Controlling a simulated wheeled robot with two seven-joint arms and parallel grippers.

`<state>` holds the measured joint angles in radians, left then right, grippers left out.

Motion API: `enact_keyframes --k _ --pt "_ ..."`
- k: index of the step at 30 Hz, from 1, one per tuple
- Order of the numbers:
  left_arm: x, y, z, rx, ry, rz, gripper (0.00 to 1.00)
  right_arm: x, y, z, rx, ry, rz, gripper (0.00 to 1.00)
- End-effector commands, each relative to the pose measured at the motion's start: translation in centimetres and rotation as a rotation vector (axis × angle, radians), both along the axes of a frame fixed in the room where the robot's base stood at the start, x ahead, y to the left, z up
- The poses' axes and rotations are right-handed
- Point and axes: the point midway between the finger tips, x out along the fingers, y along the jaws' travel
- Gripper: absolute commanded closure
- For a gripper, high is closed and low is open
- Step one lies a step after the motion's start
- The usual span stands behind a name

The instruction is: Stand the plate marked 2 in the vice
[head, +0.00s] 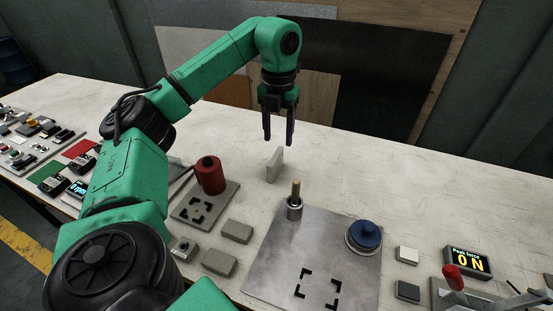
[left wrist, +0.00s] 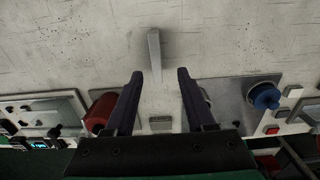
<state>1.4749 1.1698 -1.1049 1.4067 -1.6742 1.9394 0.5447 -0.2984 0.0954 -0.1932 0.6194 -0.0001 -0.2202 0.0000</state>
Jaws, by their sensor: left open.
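My left gripper (head: 279,141) is open and empty in the air above the back of the table, fingers pointing down. A thin light grey plate (head: 275,164) stands upright on the table just below the fingertips, apart from them. It shows edge-on in the left wrist view (left wrist: 154,54), a little beyond the gap between the fingertips (left wrist: 160,74). No number can be read on it. Two flat grey blocks (head: 237,231) lie nearer the front. I cannot make out for certain which fixture is the vice. My right gripper is not in view.
A red cylinder (head: 210,174) stands on a small grey base at left. A large metal plate (head: 272,268) carries a wooden-handled post (head: 295,195) and a blue round knob (head: 366,234). A display (head: 467,262) stands at right.

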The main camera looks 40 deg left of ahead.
Motion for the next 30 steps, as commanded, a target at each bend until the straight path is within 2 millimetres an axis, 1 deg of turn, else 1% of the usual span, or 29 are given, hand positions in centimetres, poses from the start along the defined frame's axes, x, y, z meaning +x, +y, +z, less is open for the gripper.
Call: enact_keyframes --k 1,5,9,12,15,19,20,21,23,24,30 --pt "0.0 0.1 -0.8 0.001 0.003 0.000 0.45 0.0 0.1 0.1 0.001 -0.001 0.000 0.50" --pt "-0.1 0.1 -2.3 0.001 -0.001 0.001 0.45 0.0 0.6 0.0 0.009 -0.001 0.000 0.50" --pt "-0.2 0.6 -4.9 0.001 0.000 0.001 0.45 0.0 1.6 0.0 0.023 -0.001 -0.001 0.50" --pt "-0.2 0.5 -6.5 0.000 0.000 -0.001 0.45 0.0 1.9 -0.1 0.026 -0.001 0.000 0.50" --pt "-0.2 0.5 -6.9 0.000 -0.003 -0.001 0.45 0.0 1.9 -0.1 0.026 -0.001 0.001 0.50" --pt "-0.1 0.5 -6.9 0.000 -0.003 -0.001 0.45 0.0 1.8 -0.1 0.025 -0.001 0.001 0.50" --pt "-0.1 0.5 -6.9 0.000 -0.003 -0.001 0.53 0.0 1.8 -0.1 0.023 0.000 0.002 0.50" --pt "-0.1 0.5 -6.9 0.000 -0.003 -0.001 0.68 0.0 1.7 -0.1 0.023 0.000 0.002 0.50" --pt "-0.1 0.5 -6.9 0.000 -0.003 -0.001 0.91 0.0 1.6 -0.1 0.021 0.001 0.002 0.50" --pt "-0.1 0.5 -6.9 0.000 -0.003 -0.001 1.00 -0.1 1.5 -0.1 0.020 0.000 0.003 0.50" --pt "-0.1 0.5 -6.9 0.000 -0.003 -0.001 1.00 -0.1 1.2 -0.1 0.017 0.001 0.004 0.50"
